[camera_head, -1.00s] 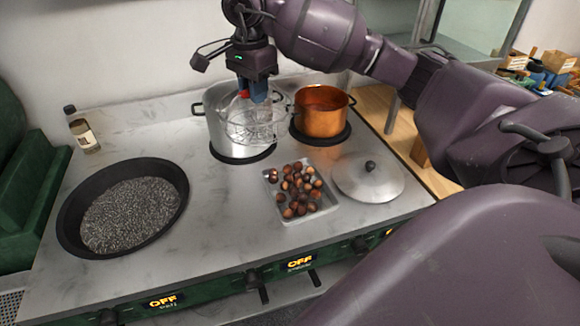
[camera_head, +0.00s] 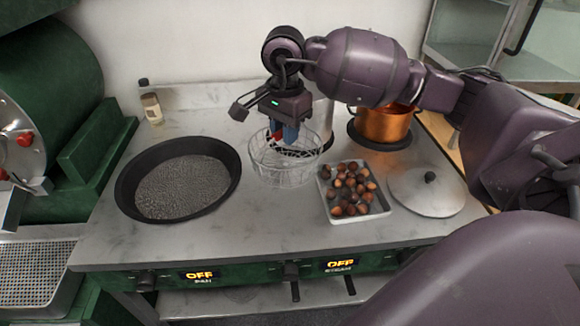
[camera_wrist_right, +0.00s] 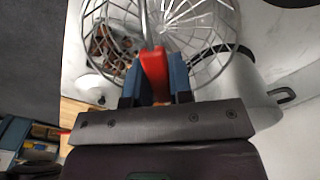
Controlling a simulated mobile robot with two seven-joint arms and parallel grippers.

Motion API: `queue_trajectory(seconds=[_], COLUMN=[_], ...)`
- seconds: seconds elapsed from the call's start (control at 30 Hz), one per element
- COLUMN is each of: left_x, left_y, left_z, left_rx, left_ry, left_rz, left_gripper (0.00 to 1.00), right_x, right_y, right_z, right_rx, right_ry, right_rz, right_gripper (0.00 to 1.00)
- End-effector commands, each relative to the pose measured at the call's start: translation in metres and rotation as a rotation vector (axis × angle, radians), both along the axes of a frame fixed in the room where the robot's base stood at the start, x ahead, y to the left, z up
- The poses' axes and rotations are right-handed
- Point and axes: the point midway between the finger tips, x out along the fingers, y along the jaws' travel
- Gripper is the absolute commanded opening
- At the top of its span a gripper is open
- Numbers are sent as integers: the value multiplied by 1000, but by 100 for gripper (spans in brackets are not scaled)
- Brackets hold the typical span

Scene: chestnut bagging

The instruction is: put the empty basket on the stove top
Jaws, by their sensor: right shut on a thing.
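The wire basket (camera_head: 284,176) looks empty and hangs upright low over the stove top (camera_head: 255,228), between the black pan and the chestnut tray. I cannot tell whether its bottom touches the surface. My right gripper (camera_head: 287,134) is above the basket and shut on its red handle. In the right wrist view the basket (camera_wrist_right: 203,22) shows beyond the fingers, and the right gripper (camera_wrist_right: 155,80) has the red handle (camera_wrist_right: 153,66) between its blue fingertips. My left gripper is not in view.
A black pan (camera_head: 128,190) with dark grains stands left of the basket. A white tray (camera_head: 343,216) of chestnuts is close on the right, with a metal lid (camera_head: 412,197) beyond. A copper pot (camera_head: 382,126) and a partly hidden silver pot (camera_head: 325,118) stand behind. A bottle (camera_head: 151,108) is back left.

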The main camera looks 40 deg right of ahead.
Motion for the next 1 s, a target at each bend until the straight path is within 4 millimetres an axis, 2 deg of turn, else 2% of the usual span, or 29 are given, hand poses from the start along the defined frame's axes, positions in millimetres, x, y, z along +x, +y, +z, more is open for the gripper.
queue_trajectory(seconds=[0.1,0.3,0.57,0.83,1.0], left_x=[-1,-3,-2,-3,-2], left_y=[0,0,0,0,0], left_z=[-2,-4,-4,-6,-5], left_rx=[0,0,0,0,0], left_ry=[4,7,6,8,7], left_rz=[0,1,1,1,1], left_gripper=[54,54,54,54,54], right_x=[-1,0,0,0,0], right_y=[0,0,0,0,0], right_z=[-28,-61,-75,-110,-113], right_rx=[1,1,1,2,-1], right_ry=[4,2,0,1,-1], right_rz=[-2,-1,-1,-1,-1], right_gripper=[0,0,0,0,0])
